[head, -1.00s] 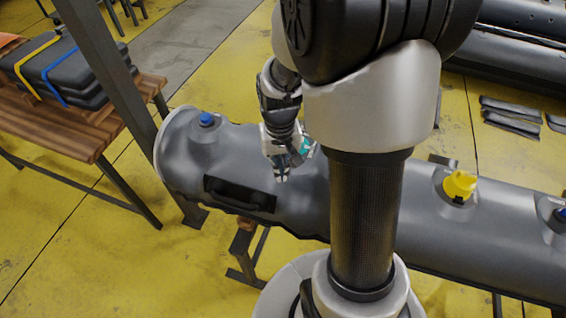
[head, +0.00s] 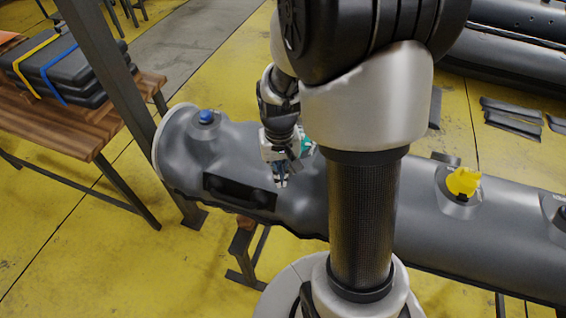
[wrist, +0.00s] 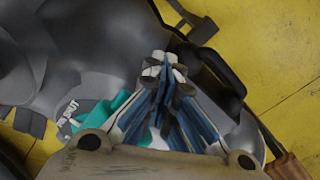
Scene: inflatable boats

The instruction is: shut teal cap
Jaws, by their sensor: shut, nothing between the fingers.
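The teal cap (head: 308,146) is on the grey inflatable tube (head: 230,150), just right of my gripper in the head view and partly hidden by my arm. In the wrist view the teal cap (wrist: 112,108) shows left of the fingers, partly behind the gripper body, with a pale marked patch beside it. I cannot tell how far the cap is closed. My gripper (head: 281,183) is shut and empty, its fingertips pointing down close over the tube. In the wrist view the gripper (wrist: 165,68) has its fingertips together; contact with the tube is unclear.
A blue cap (head: 206,117) is at the tube's left end and a yellow cap (head: 463,181) to the right. A black handle (head: 240,193) is on the near side. A wooden bench (head: 75,125) with black cases and a dark post (head: 105,80) stand left.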

